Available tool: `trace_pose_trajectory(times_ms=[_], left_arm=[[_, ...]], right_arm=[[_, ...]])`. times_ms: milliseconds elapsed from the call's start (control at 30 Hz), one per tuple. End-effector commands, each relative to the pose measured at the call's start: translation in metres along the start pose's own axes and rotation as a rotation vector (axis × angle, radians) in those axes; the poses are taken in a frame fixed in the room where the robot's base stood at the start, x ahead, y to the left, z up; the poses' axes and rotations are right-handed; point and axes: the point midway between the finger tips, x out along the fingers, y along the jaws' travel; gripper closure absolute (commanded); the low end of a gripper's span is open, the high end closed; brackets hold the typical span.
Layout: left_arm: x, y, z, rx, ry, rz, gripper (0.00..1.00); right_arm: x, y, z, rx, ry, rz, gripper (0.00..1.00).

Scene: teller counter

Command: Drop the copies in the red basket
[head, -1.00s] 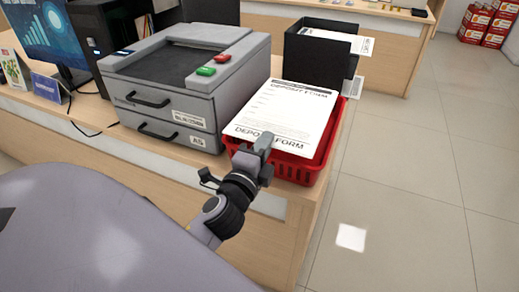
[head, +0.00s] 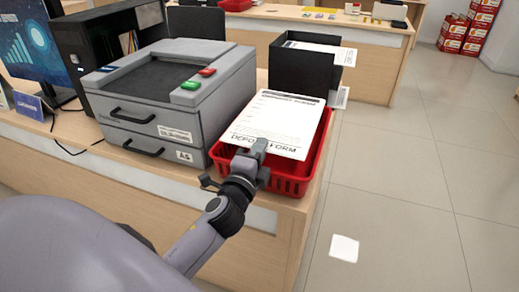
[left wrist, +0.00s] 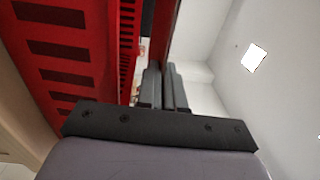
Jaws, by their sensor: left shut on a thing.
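The copies are white sheets headed "Deposit Form" (head: 275,118), seen in the head view above the red basket (head: 290,184) and covering much of its opening. My left gripper (head: 258,150) is shut on the near edge of the copies, at the basket's front side. I cannot tell whether the sheets touch the basket. In the left wrist view, the slatted red basket wall (left wrist: 70,50) fills the left, close beside the left gripper's fingers (left wrist: 164,75). The copies are not clear there. My right gripper is not in view.
A grey copier (head: 180,95) stands left of the basket on the wooden counter (head: 262,206). A black open box (head: 300,75) with papers stands behind the basket. The counter's right edge is close to the basket, with open tiled floor (head: 400,190) beyond.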

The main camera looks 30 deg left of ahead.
Motion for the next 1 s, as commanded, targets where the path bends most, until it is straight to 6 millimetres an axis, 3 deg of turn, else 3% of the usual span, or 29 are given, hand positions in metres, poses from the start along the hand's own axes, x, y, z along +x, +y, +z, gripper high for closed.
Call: trace_pose_trajectory(times_ms=[67, 100, 167, 567, 1000], left_arm=[[0.000, 0.000, 0.000, 0.000, 0.000, -0.001, 1.00], [0.000, 0.000, 0.000, 0.000, 0.000, -0.001, 0.83], [0.000, 0.000, 0.000, 0.000, 0.000, -0.001, 0.64], [-0.005, 0.001, 0.000, -0.001, 0.000, 0.001, 0.63], [-0.060, 0.002, 0.000, -0.001, 0.000, 0.001, 0.63]], right_arm=[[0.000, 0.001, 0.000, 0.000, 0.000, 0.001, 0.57], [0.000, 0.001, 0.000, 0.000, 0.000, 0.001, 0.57], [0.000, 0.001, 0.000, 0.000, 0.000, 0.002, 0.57], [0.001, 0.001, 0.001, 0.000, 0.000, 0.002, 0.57], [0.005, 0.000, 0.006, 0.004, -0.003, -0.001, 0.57]])
